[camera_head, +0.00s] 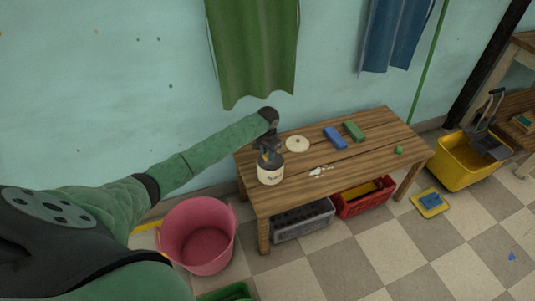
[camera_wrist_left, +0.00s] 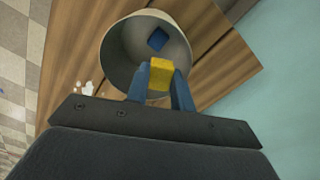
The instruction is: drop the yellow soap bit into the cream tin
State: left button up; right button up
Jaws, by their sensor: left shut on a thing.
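The cream tin (camera_head: 270,175) stands upright and open on the left end of the wooden table. In the left wrist view, the tin (camera_wrist_left: 115,52) opens below my fingers, and a blue piece (camera_wrist_left: 158,39) lies inside it. My left gripper (camera_head: 265,155) is at the tin's mouth. Its blue fingers (camera_wrist_left: 160,88) are shut on the yellow soap bit (camera_wrist_left: 160,75), which shows over the near part of the tin's opening. I cannot tell how deep the bit sits relative to the rim. My right gripper is not in view.
On the table (camera_head: 370,150) are a round cream lid (camera_head: 297,144), a blue block (camera_head: 335,138), a green block (camera_head: 354,131), a small green bit (camera_head: 399,150) and white scraps (camera_head: 321,170). A pink tub (camera_head: 205,240) stands on the floor at left. Grey (camera_head: 303,222) and red (camera_head: 363,203) crates sit under the table.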

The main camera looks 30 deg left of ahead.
aim_at(267, 155)
pick_arm(q)
jog(key=o, duration=1)
jog(key=shift+o, duration=0.2)
notch_tip(267, 155, up, 6)
jog(key=shift+r+b, duration=0.2)
jog(key=shift+b, duration=0.1)
jog(key=shift+r, duration=0.7)
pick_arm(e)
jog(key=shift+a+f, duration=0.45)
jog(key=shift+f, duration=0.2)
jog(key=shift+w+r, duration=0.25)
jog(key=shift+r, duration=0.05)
